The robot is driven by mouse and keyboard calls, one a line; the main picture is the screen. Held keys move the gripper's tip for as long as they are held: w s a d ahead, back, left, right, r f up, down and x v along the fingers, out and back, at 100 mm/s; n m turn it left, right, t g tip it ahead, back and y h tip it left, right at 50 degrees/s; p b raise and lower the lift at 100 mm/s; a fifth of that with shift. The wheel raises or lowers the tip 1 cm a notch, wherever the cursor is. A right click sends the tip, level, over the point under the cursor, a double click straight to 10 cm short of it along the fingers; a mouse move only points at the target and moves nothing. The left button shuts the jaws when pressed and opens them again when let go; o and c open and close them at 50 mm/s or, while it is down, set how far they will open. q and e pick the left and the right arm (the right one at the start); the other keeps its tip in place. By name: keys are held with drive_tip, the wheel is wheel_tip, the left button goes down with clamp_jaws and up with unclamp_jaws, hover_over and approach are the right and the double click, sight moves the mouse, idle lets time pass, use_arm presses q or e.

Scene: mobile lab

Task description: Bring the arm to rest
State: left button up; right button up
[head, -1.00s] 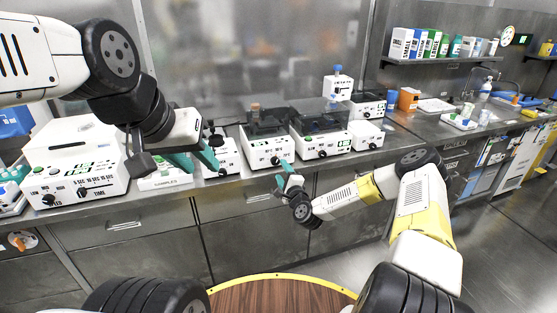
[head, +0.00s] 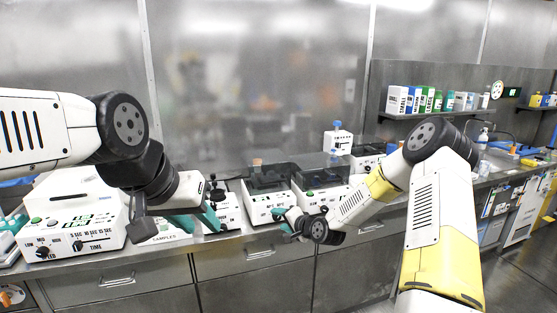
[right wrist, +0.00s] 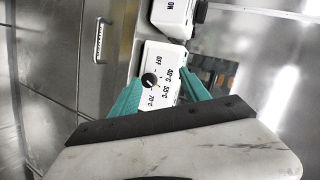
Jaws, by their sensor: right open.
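My right arm, white with yellow bands, comes in from the right of the head view. Its gripper (head: 288,224) has teal fingers and is just in front of the bench edge, by the white devices. In the right wrist view the two teal fingers (right wrist: 157,92) are apart with nothing between them. Beyond them is a white device with a black knob (right wrist: 149,80). My left gripper (head: 203,220) has teal fingers and is over the bench's front edge near the samples box (head: 165,236). Its jaw opening is not clear.
A steel bench (head: 215,247) with drawers runs across the view. A white timer device (head: 75,225) stands at the left, and white lidded devices (head: 262,207) stand in the middle. A shelf (head: 425,114) with boxes and bottles is at the right. The floor at lower right is clear.

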drive_tip(key=s+d+r+n+g+h, duration=0.25)
drive_tip(key=s+d+r, duration=0.25)
drive_tip(key=s+r, duration=0.45)
drive_tip(key=s+d+r+n+g+h, duration=0.1)
drive_tip(key=s+d+r+n+h, duration=0.25)
drive_tip(key=s+d+r, duration=0.4)
drive_tip(key=s+r+n+g, duration=0.1)
drive_tip(key=s+r, duration=0.3)
drive_tip(key=s, duration=0.6)
drive_tip(key=s+r+n, duration=0.1)
drive_tip(key=s+r, duration=0.3)
drive_tip(key=s, duration=0.7)
drive_tip(key=shift+d+r+g+y, duration=0.3)
drive_tip(key=shift+g+y, duration=0.05)
drive_tip(key=shift+y, duration=0.05)
